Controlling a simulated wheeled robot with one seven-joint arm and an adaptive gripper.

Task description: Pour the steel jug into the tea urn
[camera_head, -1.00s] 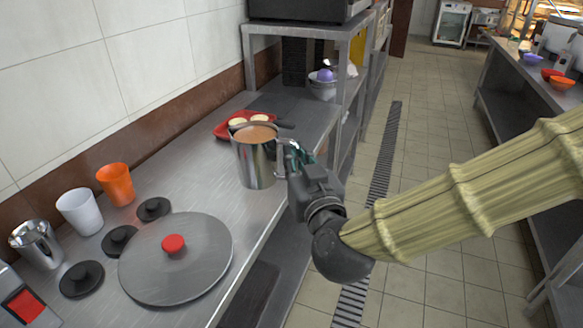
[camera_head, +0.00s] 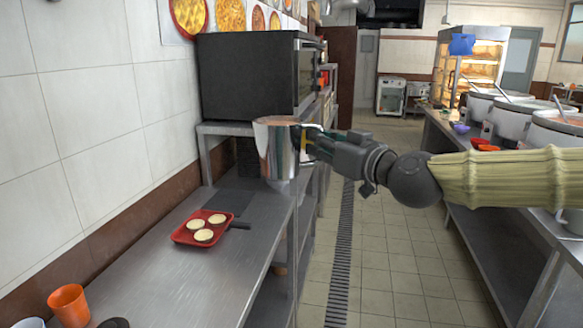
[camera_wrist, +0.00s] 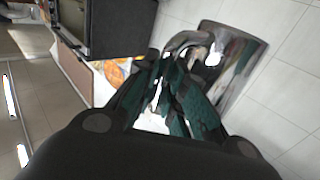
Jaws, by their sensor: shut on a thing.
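The steel jug (camera_head: 277,150) is held up above the steel counter, in front of the black oven, and looks upright in the head view. My gripper (camera_head: 308,142) is shut on the jug's handle, at the jug's right side. The wrist view shows the jug (camera_wrist: 232,62) at the upper right, with its handle between the fingers of my gripper (camera_wrist: 168,75). The jug's contents are hidden from this angle. I cannot make out which vessel is the tea urn.
A red tray (camera_head: 190,238) with several pale round pieces lies on the counter (camera_head: 180,285). A black oven (camera_head: 255,75) stands on a shelf behind the jug. An orange cup (camera_head: 69,305) is at lower left. Large pots (camera_head: 510,118) line the right-hand counter. The tiled aisle floor is clear.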

